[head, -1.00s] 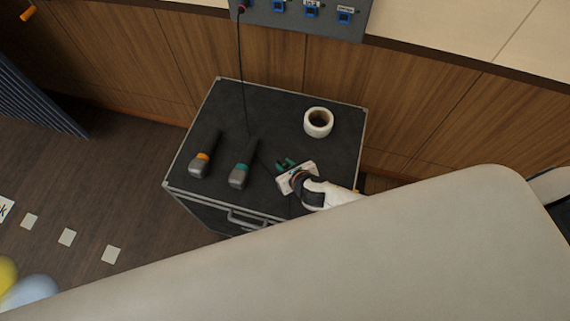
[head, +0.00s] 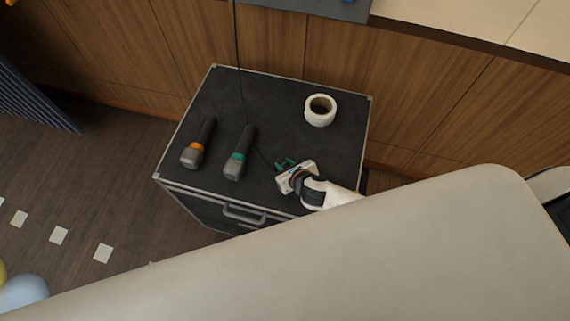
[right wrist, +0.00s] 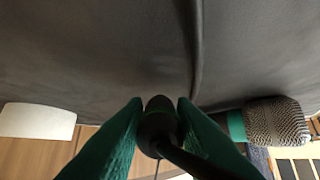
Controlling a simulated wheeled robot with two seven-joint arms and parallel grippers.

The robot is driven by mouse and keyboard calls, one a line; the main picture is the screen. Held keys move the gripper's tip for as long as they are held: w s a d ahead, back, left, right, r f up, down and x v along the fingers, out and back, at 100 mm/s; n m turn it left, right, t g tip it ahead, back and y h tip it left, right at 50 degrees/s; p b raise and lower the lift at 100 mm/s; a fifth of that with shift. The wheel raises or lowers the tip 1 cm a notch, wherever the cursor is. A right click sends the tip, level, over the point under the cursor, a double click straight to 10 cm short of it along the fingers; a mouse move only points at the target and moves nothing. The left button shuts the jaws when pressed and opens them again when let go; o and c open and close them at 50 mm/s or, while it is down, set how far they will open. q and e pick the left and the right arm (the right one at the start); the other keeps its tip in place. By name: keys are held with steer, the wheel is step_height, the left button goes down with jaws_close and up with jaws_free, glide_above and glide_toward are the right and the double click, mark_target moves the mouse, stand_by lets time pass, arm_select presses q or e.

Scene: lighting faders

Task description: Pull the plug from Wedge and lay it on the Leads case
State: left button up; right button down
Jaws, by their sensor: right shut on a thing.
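My right gripper (head: 285,163) has green fingertips and is over the front right part of a black case (head: 265,100) with silver edges. In the right wrist view its fingers (right wrist: 159,112) are shut on a black plug (right wrist: 160,122). A dark cable trails from the plug. In the head view the plug is too small to make out, but the thin cable (head: 238,60) runs from the top edge down across the case toward the gripper. I cannot tell whether the plug touches the case top. My left gripper is not in view.
A white tape roll (head: 320,110) stands at the case's back right. A microphone with an orange band (head: 197,147) and one with a green band (head: 238,158) lie on the left. A grey panel (head: 320,8) is cut off at the top. The back middle is mostly clear.

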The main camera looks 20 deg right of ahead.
steer(key=c, duration=1.1)
jaws_free()
steer(key=v, duration=1.2)
steer(key=shift+s+f, duration=0.1)
steer(key=shift+s, duration=0.05)
